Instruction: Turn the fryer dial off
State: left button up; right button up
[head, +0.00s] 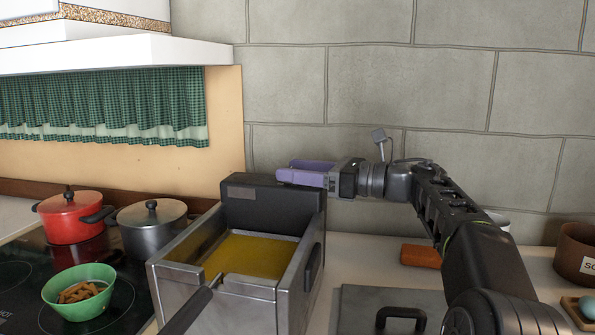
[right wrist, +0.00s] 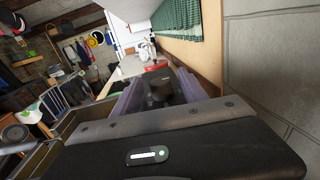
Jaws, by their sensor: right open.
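The steel fryer (head: 172,283) stands in the middle of the counter in the head view, with yellow oil (head: 255,256) in its basin. Its dark control box (head: 265,213) rises at the back and bears a small brownish plate. I cannot make out the dial in either view. My right gripper (head: 284,174) is at the top of the control box, pointing left, its purple fingers apart. In the right wrist view the fingers (right wrist: 157,95) are open, with a dark pot seen between them; I see nothing held. My left gripper is not in view.
On the stove at left are a red pot (head: 70,222), a grey pot (head: 150,235) and a green bowl (head: 79,300). Right of the fryer are a grey lid with a black handle (head: 402,318) and an orange block (head: 420,256). The stone wall (head: 380,90) stands close behind.

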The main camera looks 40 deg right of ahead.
jog(key=shift+s+d, duration=0.1)
jog(key=shift+s+d, duration=0.15)
jog(key=shift+s, duration=0.1)
jog(key=p+v, duration=0.3)
jog(key=v, duration=0.4)
jog(key=shift+p, duration=0.3)
dwell(0.5)
